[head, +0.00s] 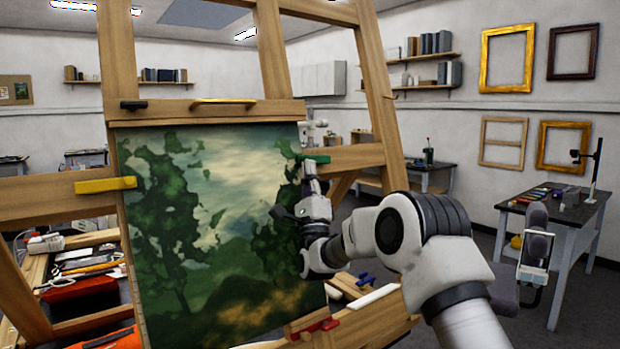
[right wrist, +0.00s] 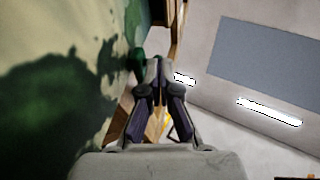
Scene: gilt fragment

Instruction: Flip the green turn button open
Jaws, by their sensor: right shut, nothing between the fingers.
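The green turn button (head: 318,159) sits at the upper right edge of the landscape painting (head: 200,235), on the easel's wood. It lies about level in the head view; whether its left end overlaps the painting is hard to tell. In the right wrist view the green button (right wrist: 137,62) is just left of the fingertips. My right gripper (head: 309,170) is shut and empty, with its tips just below the button's left part. The tips also show in the right wrist view (right wrist: 158,68); contact cannot be told. My left gripper is not in view.
A side table (head: 560,205) stands at right.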

